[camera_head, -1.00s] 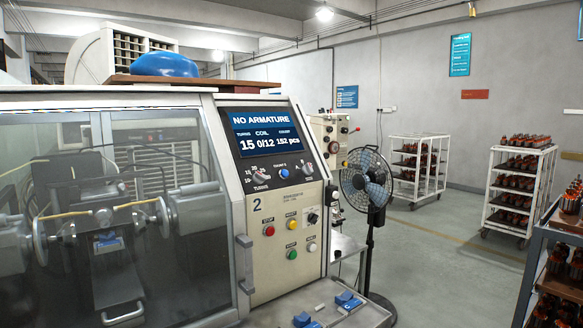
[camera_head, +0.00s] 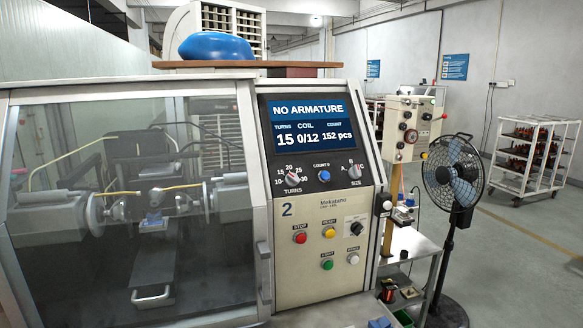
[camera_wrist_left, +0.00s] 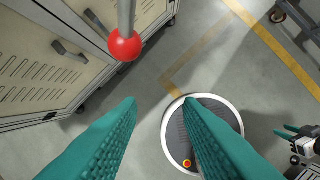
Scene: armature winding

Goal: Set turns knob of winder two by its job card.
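Winder two (camera_head: 325,262), marked "2", stands in the middle of the head view. The screen (camera_head: 306,126) reads NO ARMATURE, turns 15, coil 0/12, count 152 pcs. No job card is readable. My left gripper (camera_wrist_left: 160,120) is open and empty above the floor in the left wrist view, away from the knob. My right gripper (camera_wrist_left: 288,131) shows small at that view's right edge; its opening is unclear. Neither gripper shows in the head view.
A size knob (camera_head: 355,171) and a blue count button (camera_head: 324,176) share the panel. Coloured buttons sit below. A fan (camera_head: 453,172) and side table (camera_head: 412,262) stand right of the winder. A red ball-topped lever (camera_wrist_left: 124,46) is near my left gripper.

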